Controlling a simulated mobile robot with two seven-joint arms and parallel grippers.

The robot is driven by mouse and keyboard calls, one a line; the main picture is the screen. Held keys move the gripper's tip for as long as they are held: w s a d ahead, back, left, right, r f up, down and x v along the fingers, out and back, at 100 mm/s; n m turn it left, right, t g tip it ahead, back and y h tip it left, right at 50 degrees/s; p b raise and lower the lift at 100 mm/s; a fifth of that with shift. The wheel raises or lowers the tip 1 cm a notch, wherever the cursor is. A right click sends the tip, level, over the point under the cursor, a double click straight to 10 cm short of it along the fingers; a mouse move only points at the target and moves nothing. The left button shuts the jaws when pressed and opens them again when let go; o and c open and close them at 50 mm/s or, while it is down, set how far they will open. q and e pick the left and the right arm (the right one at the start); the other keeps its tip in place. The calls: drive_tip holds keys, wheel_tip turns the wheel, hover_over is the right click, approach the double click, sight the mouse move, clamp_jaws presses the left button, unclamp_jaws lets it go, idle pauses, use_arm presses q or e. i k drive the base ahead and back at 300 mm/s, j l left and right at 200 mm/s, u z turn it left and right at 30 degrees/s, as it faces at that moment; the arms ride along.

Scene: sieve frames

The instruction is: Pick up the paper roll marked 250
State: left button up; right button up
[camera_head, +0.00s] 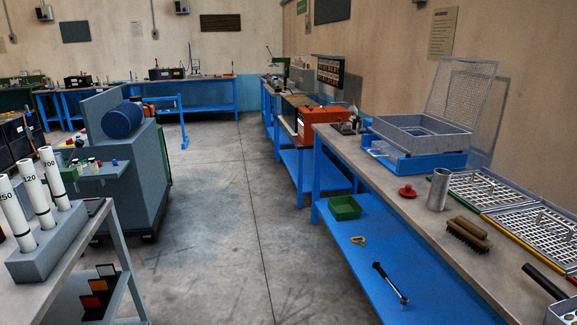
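Three white paper rolls stand upright in a grey block holder (48,254) on a table at the left edge. The leftmost roll (14,215) carries a mark that looks like 250, close to the picture's edge. Neither of my grippers is in view.
The holder's table (92,212) has a lower shelf with coloured cards (100,288). A grey machine (135,175) stands behind it. A long blue bench (400,200) with a brush (468,234) and sieves lines the right. The concrete floor (215,220) between is clear.

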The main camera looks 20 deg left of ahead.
sight(10, 204)
drive_tip(key=i+j+u, duration=0.15)
drive_tip(key=i+u, duration=0.35)
drive_tip(key=i, duration=0.15)
drive_tip(key=i+l+u, duration=0.1)
drive_tip(key=i+u, duration=0.35)
drive_tip(key=i, duration=0.2)
drive_tip(key=i+l+u, duration=0.15)
drive_tip(key=i+u, duration=0.2)
drive_tip(key=i, duration=1.2)
drive_tip(key=i+z, duration=0.1)
drive_tip(key=z, duration=0.35)
drive_tip(key=i+z, duration=0.1)
drive_tip(key=z, duration=0.4)
drive_tip(key=i+j+z, duration=0.1)
drive_tip(key=z, duration=5.65)
